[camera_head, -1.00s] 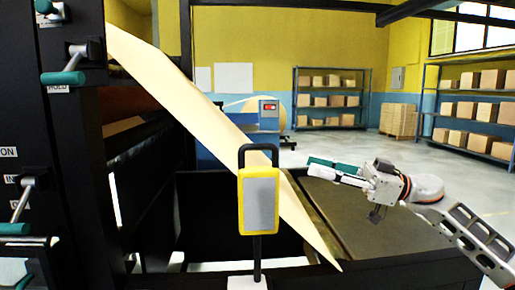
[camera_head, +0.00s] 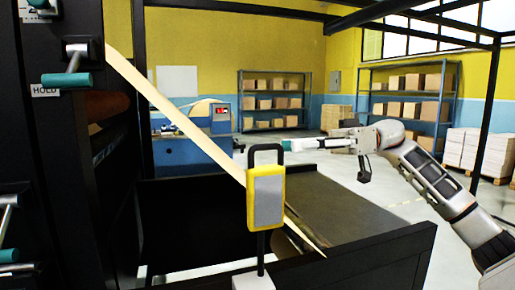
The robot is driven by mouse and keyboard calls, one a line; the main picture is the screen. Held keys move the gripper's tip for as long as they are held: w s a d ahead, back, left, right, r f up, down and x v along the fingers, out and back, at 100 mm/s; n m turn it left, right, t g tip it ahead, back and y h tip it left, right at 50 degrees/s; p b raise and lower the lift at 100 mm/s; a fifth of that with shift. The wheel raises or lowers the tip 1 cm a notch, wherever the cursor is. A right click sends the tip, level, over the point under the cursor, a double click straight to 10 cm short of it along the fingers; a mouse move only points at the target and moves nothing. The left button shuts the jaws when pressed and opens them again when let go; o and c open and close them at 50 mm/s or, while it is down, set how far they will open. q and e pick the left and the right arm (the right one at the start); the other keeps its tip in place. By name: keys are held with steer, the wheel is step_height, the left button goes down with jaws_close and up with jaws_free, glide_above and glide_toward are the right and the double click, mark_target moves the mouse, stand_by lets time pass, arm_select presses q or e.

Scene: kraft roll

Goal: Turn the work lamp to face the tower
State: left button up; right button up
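The work lamp (camera_head: 266,199) has a yellow frame around a grey panel, with a black loop handle on top. It stands on a black post over a pale base at the bottom centre, and its grey panel faces me. My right gripper (camera_head: 300,145) comes in from the right, pointing left, with its fingertips up and to the right of the lamp's handle in the picture. No contact with the lamp shows. The fingers are seen nearly side-on, so their opening is unclear. My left gripper is out of view. I cannot tell which thing is the tower.
A tall black machine with teal-tipped levers (camera_head: 66,81) fills the left. A pale paper sheet (camera_head: 180,118) slants down behind the lamp. A dark-walled bed (camera_head: 390,250) lies behind and right. Shelves with boxes (camera_head: 412,95) stand farther back, with open floor before them.

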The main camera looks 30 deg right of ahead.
mark_target(273, 146)
steer(key=p+x, duration=0.1)
steer(key=x, duration=0.5)
steer(key=shift+r, duration=0.1)
steer(key=shift+w+a, duration=0.15)
steer(key=shift+a, duration=0.45)
jaws_close()
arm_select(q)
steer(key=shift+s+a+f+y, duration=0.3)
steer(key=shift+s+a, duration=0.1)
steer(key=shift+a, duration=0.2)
